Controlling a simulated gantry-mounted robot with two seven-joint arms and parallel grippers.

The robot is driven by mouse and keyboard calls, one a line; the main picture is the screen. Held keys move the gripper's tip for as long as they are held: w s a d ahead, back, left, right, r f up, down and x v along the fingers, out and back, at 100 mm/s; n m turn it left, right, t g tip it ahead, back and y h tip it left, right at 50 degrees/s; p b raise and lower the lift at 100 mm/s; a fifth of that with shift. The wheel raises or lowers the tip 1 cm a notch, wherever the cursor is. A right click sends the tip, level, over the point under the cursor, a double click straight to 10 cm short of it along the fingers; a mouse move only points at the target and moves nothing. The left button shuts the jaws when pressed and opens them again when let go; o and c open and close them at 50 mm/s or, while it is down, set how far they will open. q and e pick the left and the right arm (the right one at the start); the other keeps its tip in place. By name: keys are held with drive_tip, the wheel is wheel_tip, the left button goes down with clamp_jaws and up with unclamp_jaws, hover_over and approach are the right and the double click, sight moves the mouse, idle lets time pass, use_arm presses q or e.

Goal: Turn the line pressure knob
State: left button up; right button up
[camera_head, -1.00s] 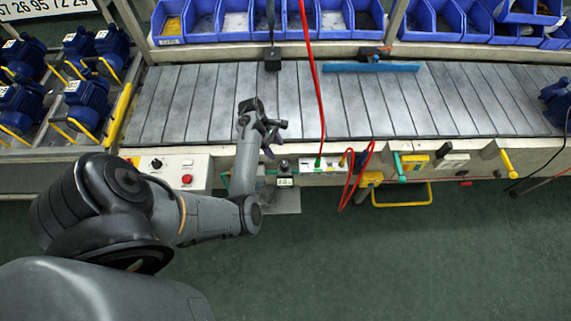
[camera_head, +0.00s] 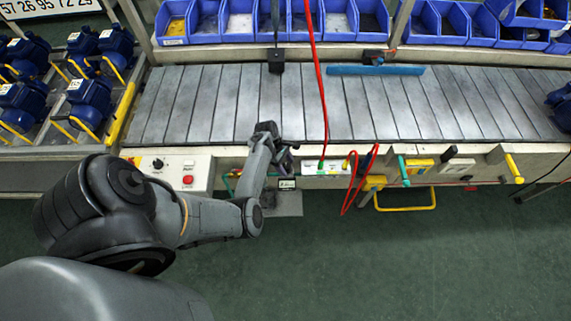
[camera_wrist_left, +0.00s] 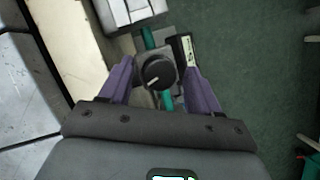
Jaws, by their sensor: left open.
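The line pressure knob (camera_wrist_left: 158,73) is a round black knob with a pale pointer mark, on a grey body on a teal pipe (camera_wrist_left: 167,101) in the left wrist view. A small gauge with a display stands beside it; the display (camera_head: 287,184) also shows in the head view. My left gripper (camera_wrist_left: 158,80) is open, with one purple finger on either side of the knob. Whether the fingers touch it I cannot tell. In the head view my left gripper (camera_head: 284,160) is over the front edge of the conveyor and hides the knob. My right gripper is out of view.
A white control box (camera_head: 172,174) with a black dial and red button is at the left. A white socket block (camera_head: 322,168) with red cables is just right of the gripper. The conveyor (camera_head: 400,105) lies behind; green floor is free in front.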

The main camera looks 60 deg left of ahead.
use_arm(q)
drive_tip(key=c, duration=1)
